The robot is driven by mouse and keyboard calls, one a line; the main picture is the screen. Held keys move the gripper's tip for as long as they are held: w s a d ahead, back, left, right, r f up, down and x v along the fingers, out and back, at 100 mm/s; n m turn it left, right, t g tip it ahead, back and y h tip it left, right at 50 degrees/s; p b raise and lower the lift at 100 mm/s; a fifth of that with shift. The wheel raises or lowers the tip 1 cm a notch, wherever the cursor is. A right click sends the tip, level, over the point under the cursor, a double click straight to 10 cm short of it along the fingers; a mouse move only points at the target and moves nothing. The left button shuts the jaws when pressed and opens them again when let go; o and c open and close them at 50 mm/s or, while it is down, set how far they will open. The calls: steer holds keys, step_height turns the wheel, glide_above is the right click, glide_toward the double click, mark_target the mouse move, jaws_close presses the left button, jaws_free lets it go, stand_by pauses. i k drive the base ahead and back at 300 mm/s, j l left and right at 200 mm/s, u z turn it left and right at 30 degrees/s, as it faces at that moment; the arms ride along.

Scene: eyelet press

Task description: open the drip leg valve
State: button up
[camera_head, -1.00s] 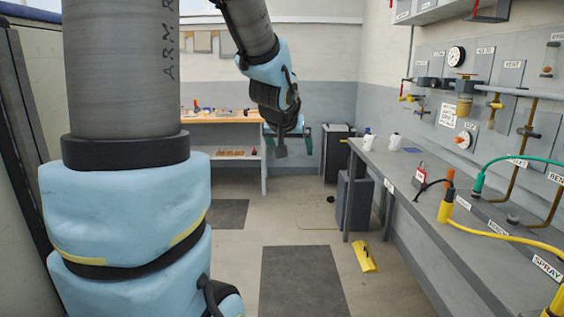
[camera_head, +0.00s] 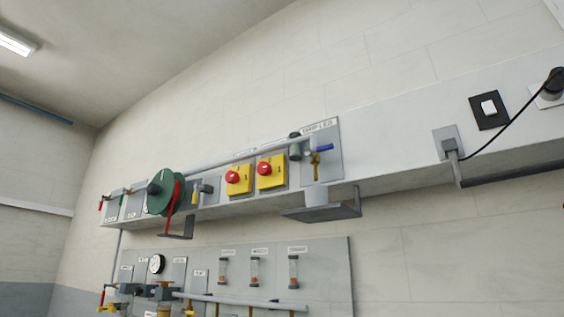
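The drip leg valve (camera_head: 316,160) is on a grey plate high on the wall, right of the middle of the view. A label (camera_head: 319,125) above it seems to read "DRIP LEG". Its blue lever (camera_head: 324,147) sticks out to the right, roughly level and across the brass outlet that points down. A white cup (camera_head: 316,195) sits below the outlet on a small grey shelf (camera_head: 335,210). My gripper is not in view.
A grey pipe (camera_head: 235,157) runs along the raised panel. A lower gauge panel (camera_head: 325,260) is beneath. A black cord (camera_head: 505,130) hangs at right.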

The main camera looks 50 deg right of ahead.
mark_target(308, 153)
steer(key=z, duration=1.8)
